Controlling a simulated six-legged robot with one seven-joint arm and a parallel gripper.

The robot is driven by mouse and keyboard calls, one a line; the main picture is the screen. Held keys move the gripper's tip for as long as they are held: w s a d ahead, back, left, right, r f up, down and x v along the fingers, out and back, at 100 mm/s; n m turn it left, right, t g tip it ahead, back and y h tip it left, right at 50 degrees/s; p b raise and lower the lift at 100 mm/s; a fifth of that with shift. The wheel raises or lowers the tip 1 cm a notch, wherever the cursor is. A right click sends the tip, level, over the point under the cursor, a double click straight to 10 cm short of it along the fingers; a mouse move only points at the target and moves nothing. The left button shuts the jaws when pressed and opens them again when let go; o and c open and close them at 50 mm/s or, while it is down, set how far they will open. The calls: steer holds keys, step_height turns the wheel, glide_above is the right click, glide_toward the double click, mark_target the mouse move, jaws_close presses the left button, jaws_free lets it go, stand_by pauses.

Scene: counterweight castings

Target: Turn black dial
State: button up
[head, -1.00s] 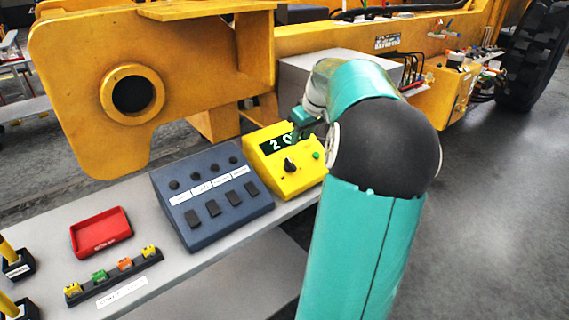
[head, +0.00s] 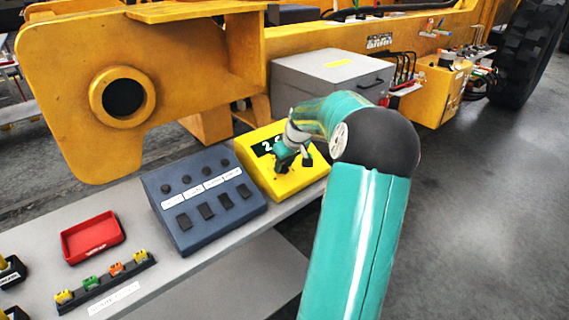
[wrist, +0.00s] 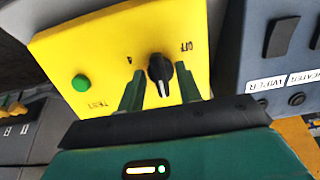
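The yellow control box (head: 296,181) stands on the grey bench, with a dark display showing digits that my arm partly covers in the head view. The black dial (wrist: 160,68) is on its face in the wrist view, with a white pointer line, between the marks "OFF" and "4". A green button (wrist: 81,83) marked "TEST" is beside it. My gripper (wrist: 158,88) is open, with one green finger on each side of the dial and gaps visible. In the head view my gripper (head: 290,162) is over the box and hides the dial.
A dark blue switch panel (head: 204,195) stands left of the yellow box. A red tray (head: 93,237) and a strip of coloured blocks (head: 106,280) lie farther left. A grey case (head: 331,80) stands behind the box. The bench front edge is close by.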

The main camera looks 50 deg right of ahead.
steer(key=c, duration=0.6)
steer(key=shift+m, duration=0.3)
steer(key=m, duration=0.5)
steer(key=shift+t+y, duration=0.3)
steer(key=m, duration=0.5)
steer(key=shift+m, duration=0.4)
steer(key=shift+s, duration=0.1)
steer(key=o, duration=0.6)
